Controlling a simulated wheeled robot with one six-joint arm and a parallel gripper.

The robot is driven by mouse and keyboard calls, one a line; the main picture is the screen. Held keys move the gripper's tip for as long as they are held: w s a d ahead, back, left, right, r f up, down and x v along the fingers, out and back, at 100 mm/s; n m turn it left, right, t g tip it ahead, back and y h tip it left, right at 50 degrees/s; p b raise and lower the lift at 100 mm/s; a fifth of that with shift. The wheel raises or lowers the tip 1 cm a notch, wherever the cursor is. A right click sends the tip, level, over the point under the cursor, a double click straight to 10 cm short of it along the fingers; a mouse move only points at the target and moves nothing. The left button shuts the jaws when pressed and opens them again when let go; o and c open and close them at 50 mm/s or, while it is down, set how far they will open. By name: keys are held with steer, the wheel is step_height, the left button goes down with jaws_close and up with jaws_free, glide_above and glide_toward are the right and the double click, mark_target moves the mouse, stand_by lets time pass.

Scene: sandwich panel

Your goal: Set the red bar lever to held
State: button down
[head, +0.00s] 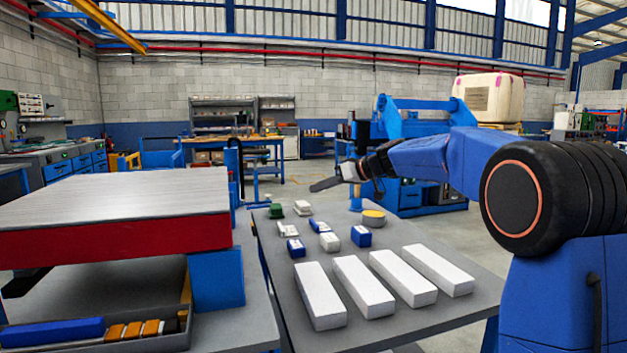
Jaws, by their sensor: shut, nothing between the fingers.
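My gripper (326,185) is in the middle of the head view, at the end of my blue arm that reaches in from the right. Its dark fingers point left and are shut, with nothing seen between them. It is in the air above the far end of the grey table. I cannot make out a red bar lever for certain. A thick slab with a red side (115,243) and a grey top stands at the left on a blue block, well apart from my gripper. A black bar (25,282) juts out below it; its role is unclear.
Several white bars (320,297) lie on the near part of the grey table (272,268). Small blue, white and green blocks and a yellow-topped round piece (373,217) sit farther back. A tray (100,338) with blue and orange pieces is under the slab.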

steer(key=s+d+f+m+h, duration=0.1)
steer(key=s+d+f, duration=0.1)
steer(key=s, duration=0.7)
steer(key=s+d+f+m+g+h, duration=0.1)
steer(key=s+d+f+h, duration=0.1)
steer(key=s, duration=0.8)
steer(key=s+d+f+m+h, duration=0.1)
steer(key=s+d+f+h, duration=0.1)
steer(key=s, duration=0.7)
steer(key=shift+s+d+f+m, duration=0.1)
steer(key=shift+d+f+m, duration=0.1)
steer(key=shift+d+f, duration=0.3)
steer(key=shift+s+d+f+m, duration=0.1)
steer(key=shift+d+f+m, duration=0.1)
steer(key=shift+f, duration=0.45)
steer(key=s+d+f+m+h, duration=0.1)
steer(key=s+d+f, duration=0.3)
steer(key=s, duration=0.4)
steer(key=s+d+f+m+h, duration=0.2)
steer(key=s+d+f+h, duration=0.1)
steer(key=s+f, duration=0.4)
steer(key=s+d+f+m+g+h, duration=0.1)
steer(key=s+d+f, duration=0.3)
steer(key=s, duration=0.7)
steer(key=shift+s+d+f+m+h, duration=0.15)
steer(key=shift+d+f+m+h, duration=0.25)
steer(key=shift+f, duration=0.5)
steer(key=shift+a, duration=0.1)
